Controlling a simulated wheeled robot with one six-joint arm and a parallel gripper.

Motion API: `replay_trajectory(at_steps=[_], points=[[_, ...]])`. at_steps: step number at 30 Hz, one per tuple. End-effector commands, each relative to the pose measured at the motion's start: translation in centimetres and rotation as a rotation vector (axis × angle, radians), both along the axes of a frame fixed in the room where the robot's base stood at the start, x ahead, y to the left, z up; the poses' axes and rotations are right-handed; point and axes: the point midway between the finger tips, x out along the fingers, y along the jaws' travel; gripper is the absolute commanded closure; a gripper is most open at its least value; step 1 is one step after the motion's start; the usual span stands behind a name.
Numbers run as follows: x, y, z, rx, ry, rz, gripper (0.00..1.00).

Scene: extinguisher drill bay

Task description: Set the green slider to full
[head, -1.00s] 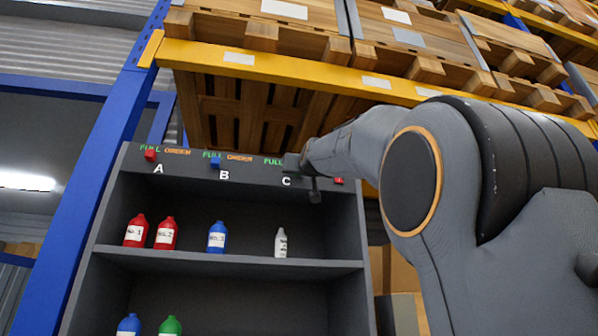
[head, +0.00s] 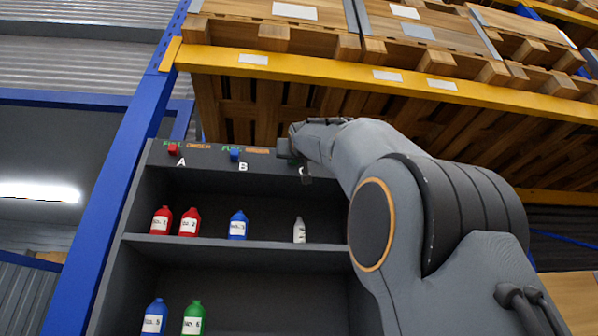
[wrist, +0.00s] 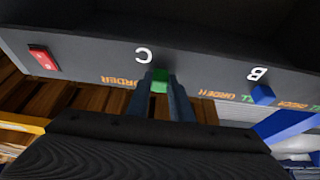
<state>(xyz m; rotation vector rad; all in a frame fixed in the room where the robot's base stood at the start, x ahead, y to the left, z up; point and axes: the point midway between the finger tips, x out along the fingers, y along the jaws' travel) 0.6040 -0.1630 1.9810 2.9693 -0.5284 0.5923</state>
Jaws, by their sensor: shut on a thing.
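The green slider (wrist: 160,80) is on the shelf's dark top panel beside the letter C, in the wrist view, which sees the panel upside down. My gripper (wrist: 161,98) is shut on it, one finger on each side. The orange ORDER lettering (wrist: 120,82) shows to one side of the slider; C's FULL lettering is hidden by my fingers. In the head view my gripper (head: 287,148) is at the panel's top edge by C, covering the slider and FULL label.
The blue slider (head: 235,154) at B and red slider (head: 173,149) at A sit farther left. A red switch (wrist: 43,58) is at the panel's other end. Bottles, including a white one (head: 299,230), stand on the shelf below. A yellow rack beam (head: 330,75) runs above.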

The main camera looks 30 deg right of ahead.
Motion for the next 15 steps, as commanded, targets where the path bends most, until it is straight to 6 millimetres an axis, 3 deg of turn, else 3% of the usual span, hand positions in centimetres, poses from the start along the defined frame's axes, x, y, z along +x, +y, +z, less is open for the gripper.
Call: replay_trajectory(at_steps=[9, 10, 13, 15], points=[[0.10, 0.35, 0.06, 0.000, -0.001, 0.004, 1.00], [0.11, 0.41, 0.05, 0.000, -0.001, 0.004, 0.79], [0.10, 0.37, 0.04, 0.000, 0.000, 0.004, 0.62], [0.09, 0.33, 0.03, 0.001, 0.000, 0.004, 0.61]])
